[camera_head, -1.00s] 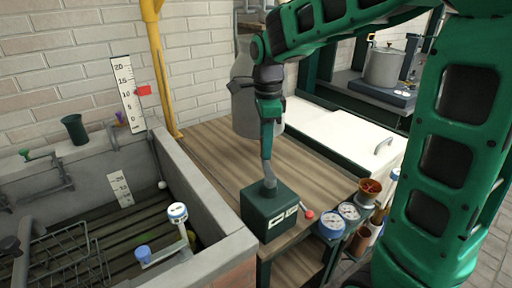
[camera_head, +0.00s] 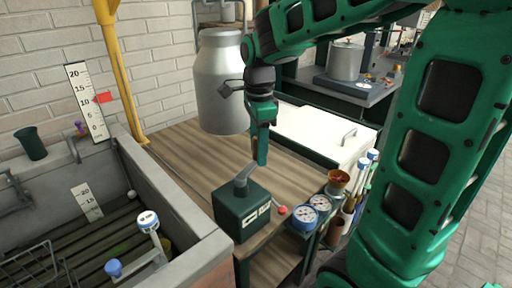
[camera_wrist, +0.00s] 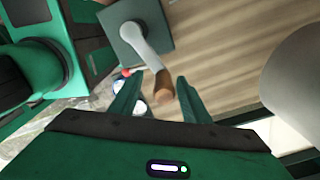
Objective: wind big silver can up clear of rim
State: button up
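The big silver can (camera_head: 222,88) is upright behind the dark green crank box (camera_head: 241,210); I cannot tell whether it hangs or stands. A grey rounded surface at the wrist view's right edge (camera_wrist: 296,80) looks like the same can. The crank box has a grey crank arm (camera_head: 243,176). In the wrist view the crank ends in a brown grip (camera_wrist: 163,86). My gripper (camera_head: 261,160) is above the box. Its fingers (camera_wrist: 157,84) are apart, with the brown grip between them and gaps at both sides. Contact with the grip is not visible.
A grey stone trough (camera_head: 183,203) is at left, with a blue-capped lever (camera_head: 148,220). Dials (camera_head: 303,217) and a copper cup (camera_head: 338,181) stand along the wooden bench's (camera_head: 190,150) right edge.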

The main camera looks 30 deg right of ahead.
notch_tip(320, 180, up, 11)
jog(key=shift+w+f, duration=0.1)
jog(key=shift+f, duration=0.05)
jog(key=s+d+f+n, duration=0.5)
jog(key=s+f+n, duration=0.2)
jog(key=s, duration=0.4)
jog(key=s+d+f+n, duration=0.5)
jog(key=s+f+n, duration=0.2)
jog(key=s, duration=0.4)
jog(key=shift+s+f, duration=0.15)
jog(key=shift+f, duration=0.35)
jog(key=shift+w+f, duration=0.25)
jog(key=shift+w, duration=0.35)
